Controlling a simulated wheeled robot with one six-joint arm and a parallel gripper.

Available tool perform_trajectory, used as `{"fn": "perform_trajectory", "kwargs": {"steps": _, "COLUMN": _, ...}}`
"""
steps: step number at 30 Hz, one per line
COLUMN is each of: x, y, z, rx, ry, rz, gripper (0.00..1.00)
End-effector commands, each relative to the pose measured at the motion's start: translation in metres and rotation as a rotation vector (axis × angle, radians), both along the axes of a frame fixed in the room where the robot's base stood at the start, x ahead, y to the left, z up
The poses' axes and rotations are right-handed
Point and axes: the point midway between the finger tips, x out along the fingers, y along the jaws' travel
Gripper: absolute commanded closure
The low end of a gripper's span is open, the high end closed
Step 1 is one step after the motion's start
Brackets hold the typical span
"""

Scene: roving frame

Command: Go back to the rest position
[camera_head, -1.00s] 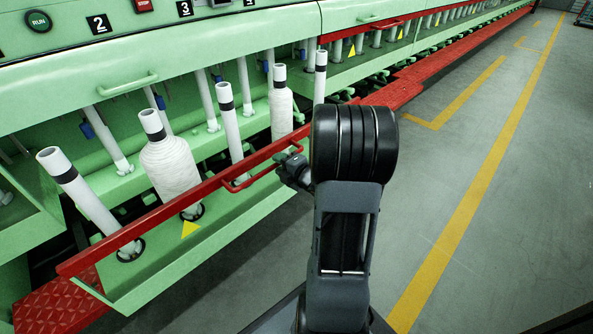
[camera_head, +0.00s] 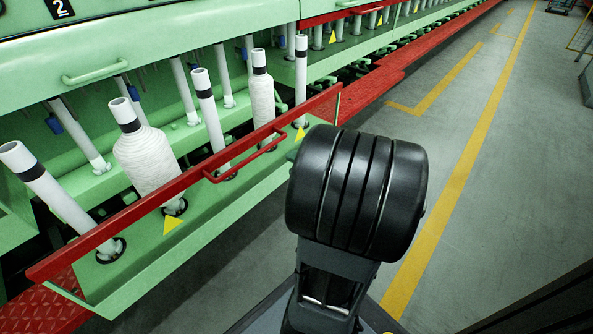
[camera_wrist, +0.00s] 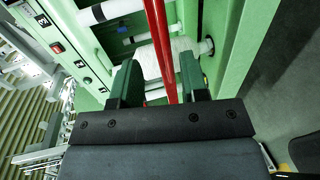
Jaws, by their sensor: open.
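My gripper (camera_wrist: 159,80) shows in the wrist view with its two dark green fingers apart and nothing held. A red rail (camera_wrist: 160,35) runs through the gap between the fingers in that picture; I cannot tell how far beyond them it lies. In the head view my gripper is hidden behind my large black arm joint. The red rail (camera_head: 130,211) with its red handle (camera_head: 246,160) runs along the green tilted-out panel, left of my arm.
A thick wound bobbin (camera_head: 150,160) and a thinner wound bobbin (camera_head: 262,105) stand behind the rail among bare white tubes (camera_head: 208,110). The green machine (camera_head: 170,45) fills the left. Open grey floor (camera_head: 500,220) with yellow lines lies to the right.

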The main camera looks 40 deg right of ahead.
Motion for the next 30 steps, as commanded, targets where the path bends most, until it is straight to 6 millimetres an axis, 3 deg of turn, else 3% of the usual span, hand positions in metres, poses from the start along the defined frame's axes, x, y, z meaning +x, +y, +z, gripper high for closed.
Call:
{"fn": "perform_trajectory", "kwargs": {"steps": 24, "x": -0.002, "y": 0.000, "z": 0.000, "rx": 0.000, "ry": 0.002, "rz": -0.001, "gripper": 0.59}}
{"fn": "perform_trajectory", "kwargs": {"steps": 28, "x": 0.011, "y": -0.002, "z": 0.037, "rx": 0.015, "ry": 0.029, "rz": -0.066, "gripper": 0.59}}
{"fn": "perform_trajectory", "kwargs": {"steps": 30, "x": 0.020, "y": -0.005, "z": 0.066, "rx": 0.039, "ry": 0.053, "rz": -0.136, "gripper": 0.59}}
